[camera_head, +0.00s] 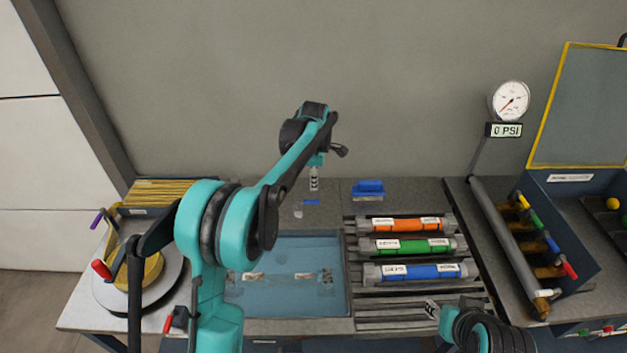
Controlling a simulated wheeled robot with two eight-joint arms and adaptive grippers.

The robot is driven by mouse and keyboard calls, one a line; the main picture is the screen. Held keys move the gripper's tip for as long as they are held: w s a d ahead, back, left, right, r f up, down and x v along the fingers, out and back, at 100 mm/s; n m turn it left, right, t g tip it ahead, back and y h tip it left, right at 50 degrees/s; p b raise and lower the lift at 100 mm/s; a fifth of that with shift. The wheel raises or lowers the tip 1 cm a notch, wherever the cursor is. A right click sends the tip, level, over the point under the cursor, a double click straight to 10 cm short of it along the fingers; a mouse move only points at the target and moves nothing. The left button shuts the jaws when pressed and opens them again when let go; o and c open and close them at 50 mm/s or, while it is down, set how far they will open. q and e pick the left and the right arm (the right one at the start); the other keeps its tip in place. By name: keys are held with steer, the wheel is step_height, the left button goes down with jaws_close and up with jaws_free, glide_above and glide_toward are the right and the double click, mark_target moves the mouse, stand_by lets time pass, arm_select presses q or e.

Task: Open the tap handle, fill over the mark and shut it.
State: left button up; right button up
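A small blue handle (311,202), which looks like the tap handle, sits on the back edge of the bench, above a shallow blue basin (285,239). A small pale part, perhaps its spout, is beside it. White labels lie in the basin; I cannot tell which mark is meant, nor the liquid level. My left arm arches over the basin from the left. My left gripper (316,160) hangs just above and behind the blue handle, apart from it in the picture; its fingers are too small to read. My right gripper (440,310) is low at the front right, mostly hidden by its own arm.
Orange (405,224), green (410,246) and blue (415,271) cylinders lie on a slatted rack. A gauge (510,100) stands behind, its display reading 0 PSI. A rack of coloured handles (552,243) is at right. A round reel (165,287) is at left.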

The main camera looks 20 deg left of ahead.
mark_target(313, 201)
stand_by(0.3)
arm_select(q)
steer(key=f, duration=0.4)
steer(key=w+f, duration=0.1)
steer(key=f, duration=0.3)
steer(key=w+f, duration=0.1)
steer(key=f, duration=0.2)
steer(key=shift+w+a+f+p, duration=0.1)
steer(key=shift+a+f+p, duration=0.25)
steer(key=shift+f+p, duration=0.05)
jaws_close()
